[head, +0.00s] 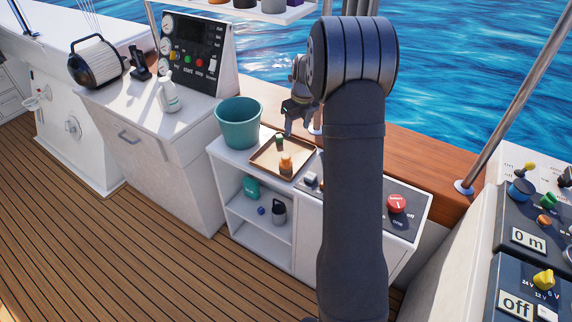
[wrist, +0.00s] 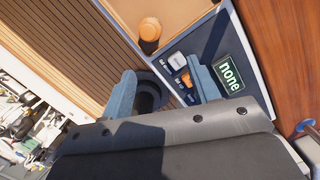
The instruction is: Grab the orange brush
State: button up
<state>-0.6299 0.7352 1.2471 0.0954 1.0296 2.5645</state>
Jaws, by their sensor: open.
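No orange thing here is clearly a brush. A small upright orange item (head: 286,165) stands on the tan tray (head: 268,168); it looks like a short bottle or jar, and I cannot tell whether it is the brush. An orange cylinder (wrist: 149,36) at the tray's edge in the wrist view appears to be the same item. My gripper (head: 294,125) hangs above the tray's back right side, partly hidden by my arm. In the wrist view its two blue fingers (wrist: 165,88) are spread wide with nothing held between them.
A small green item (head: 279,140) is also on the tray. A teal bucket (head: 239,122) stands left of it. Right of the tray is a switch panel with a red button (head: 397,203). A white bottle (head: 168,95) stands on the left counter. The wooden deck (head: 120,235) is clear.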

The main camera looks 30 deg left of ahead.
aim_at(286, 156)
jog(key=a+f, duration=0.1)
jog(key=f, duration=0.3)
jog(key=a+f, duration=0.1)
jog(key=f, duration=0.3)
jog(key=a+f, duration=0.1)
jog(key=f, duration=0.3)
jog(key=shift+s+a+f, duration=0.1)
jog(key=shift+s+f, duration=0.05)
jog(key=shift+s, duration=0.25)
jog(key=shift+a+f, duration=0.25)
jog(key=shift+f, duration=1.1)
jog(key=shift+a+f, duration=0.25)
jog(key=shift+f, duration=1.05)
jog(key=shift+c, duration=0.3)
jog(key=c, duration=0.7)
